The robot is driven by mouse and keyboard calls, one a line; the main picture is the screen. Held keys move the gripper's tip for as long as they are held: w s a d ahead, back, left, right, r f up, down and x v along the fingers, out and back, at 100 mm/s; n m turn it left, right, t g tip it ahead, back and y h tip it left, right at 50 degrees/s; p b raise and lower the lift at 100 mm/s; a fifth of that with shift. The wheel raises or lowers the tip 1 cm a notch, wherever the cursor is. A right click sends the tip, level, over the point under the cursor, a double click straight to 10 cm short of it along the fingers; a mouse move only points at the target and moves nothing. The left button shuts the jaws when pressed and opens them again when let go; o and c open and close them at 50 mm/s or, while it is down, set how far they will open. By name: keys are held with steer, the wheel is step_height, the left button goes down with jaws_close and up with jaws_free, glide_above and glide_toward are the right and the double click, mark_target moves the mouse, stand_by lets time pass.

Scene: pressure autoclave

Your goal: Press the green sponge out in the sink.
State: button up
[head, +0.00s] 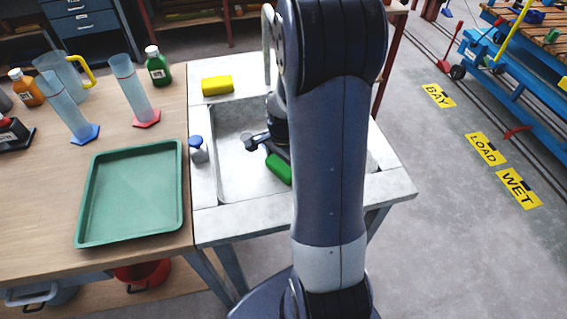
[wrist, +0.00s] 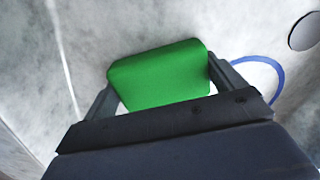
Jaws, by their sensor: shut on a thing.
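The green sponge (head: 279,169) is in the sink (head: 238,180), low in the basin, partly hidden by my arm in the head view. In the wrist view the green sponge (wrist: 163,76) sits between the two fingers of my gripper (wrist: 160,85), one finger touching each side. My gripper is shut on it. The grey sink surface (wrist: 250,30) lies behind the sponge. I cannot tell from these views whether the sponge touches the basin floor.
A yellow sponge (head: 217,85) lies on the sink's back rim. A blue-capped bottle (head: 198,149) stands on its left rim. A green tray (head: 92,212), measuring cylinders and bottles stand on the wooden table at left. A blue ring (wrist: 272,75) shows in the wrist view.

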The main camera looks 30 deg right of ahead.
steer(key=shift+r+p, duration=2.7)
steer(key=shift+r, duration=0.7)
